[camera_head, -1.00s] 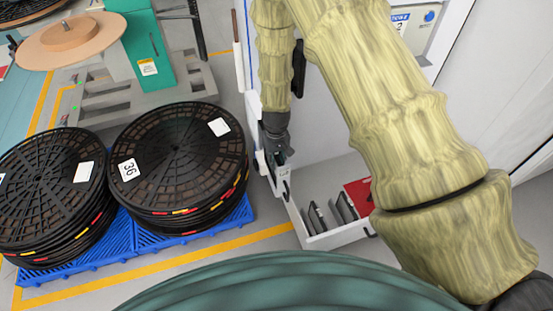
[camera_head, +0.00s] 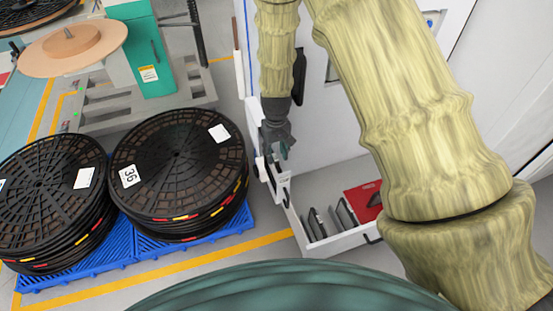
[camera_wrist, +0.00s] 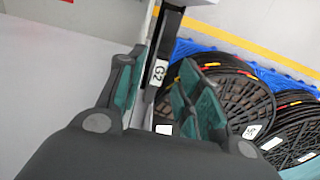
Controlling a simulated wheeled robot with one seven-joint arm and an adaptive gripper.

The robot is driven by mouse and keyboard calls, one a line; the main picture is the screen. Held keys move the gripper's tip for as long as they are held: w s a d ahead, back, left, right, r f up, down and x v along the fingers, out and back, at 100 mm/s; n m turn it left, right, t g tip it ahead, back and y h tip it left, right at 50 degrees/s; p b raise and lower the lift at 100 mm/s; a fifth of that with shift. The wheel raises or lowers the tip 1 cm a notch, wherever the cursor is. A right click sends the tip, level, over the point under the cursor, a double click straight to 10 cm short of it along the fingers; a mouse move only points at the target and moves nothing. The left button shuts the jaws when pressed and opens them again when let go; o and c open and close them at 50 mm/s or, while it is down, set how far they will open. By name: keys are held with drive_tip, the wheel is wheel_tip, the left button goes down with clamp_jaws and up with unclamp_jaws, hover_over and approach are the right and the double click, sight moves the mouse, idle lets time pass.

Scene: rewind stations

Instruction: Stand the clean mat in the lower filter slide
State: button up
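My gripper (camera_head: 276,150) points down at the narrow upper slide (camera_head: 282,182), which stands out from the white cabinet. In the wrist view my gripper (camera_wrist: 160,92) has its two green-padded fingers apart, one on each side of a white edge with a G2 label (camera_wrist: 159,72). I see no mat clearly between the fingers. Below and to the right, an open lower drawer (camera_head: 334,242) holds dark upright plates (camera_head: 318,223) and a red piece (camera_head: 364,200). I cannot tell which plate, if any, is the clean mat. My fingers hide part of the upper slide.
Black reel stacks (camera_head: 180,165) stand on blue pallets (camera_head: 195,232) to the left. A teal machine (camera_head: 146,50) with a tan disc is behind them. The white cabinet wall (camera_head: 330,125) is close to my arm. A yellow floor line (camera_head: 190,265) crosses in front.

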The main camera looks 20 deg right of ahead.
drive_tip(key=shift+r, duration=2.1)
